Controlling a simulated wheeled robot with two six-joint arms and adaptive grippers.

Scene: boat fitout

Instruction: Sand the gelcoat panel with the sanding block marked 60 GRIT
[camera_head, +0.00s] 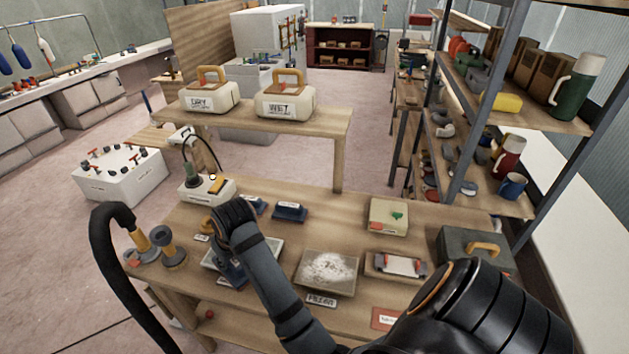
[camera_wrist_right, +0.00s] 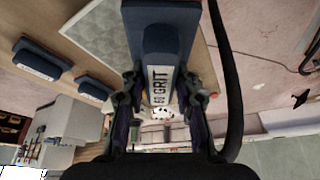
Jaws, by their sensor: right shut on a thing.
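My right gripper (camera_head: 229,262) points down over the left part of the workbench. In the right wrist view its fingers (camera_wrist_right: 160,105) are shut on a dark blue sanding block (camera_wrist_right: 158,40) whose white label reads 60 GRIT. In the head view the block is mostly hidden by my wrist. A pale panel (camera_head: 266,256) lies beneath and beside the gripper; I cannot tell whether the block touches it. A second panel (camera_head: 328,268) with a white, dusty-looking patch lies to its right, with a small label in front. My left gripper is not in view.
Two other blue blocks (camera_head: 290,212) (camera_head: 254,204) lie behind the gripper. Containers marked DRY (camera_head: 208,99) and WET (camera_head: 287,105) sit on a raised shelf.

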